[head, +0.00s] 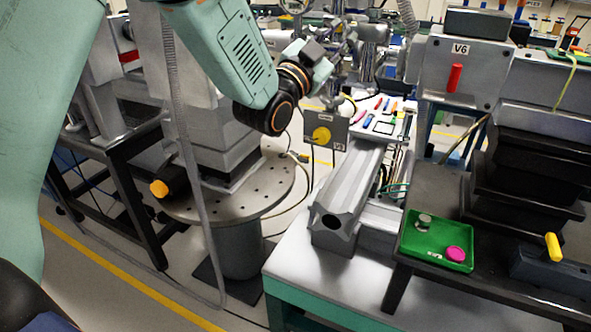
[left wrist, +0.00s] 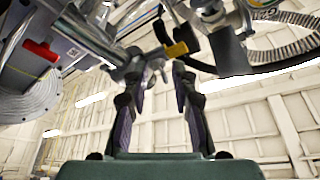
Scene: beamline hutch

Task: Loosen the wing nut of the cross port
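Metal vacuum fittings (head: 368,32), apparently the cross port, stand at the top middle of the head view, partly hidden by my left arm. My left gripper (head: 336,68) is at these fittings; its fingertips are hard to make out there. In the left wrist view, the left gripper (left wrist: 156,78) is open, its two fingers apart and pointing at the fittings. A small metal piece (left wrist: 153,66), possibly the wing nut, shows between the fingertips; I cannot tell whether they touch it. A yellow-ended part (left wrist: 177,49) is by the right fingertip. My right gripper is not in view.
A green tray (head: 409,246) with small parts sits on the dark bench at right. A box labelled V6 (head: 485,62) has a red handle. A plate with a yellow knob (head: 321,134) stands below my gripper. A round perforated table (head: 262,190) is at left.

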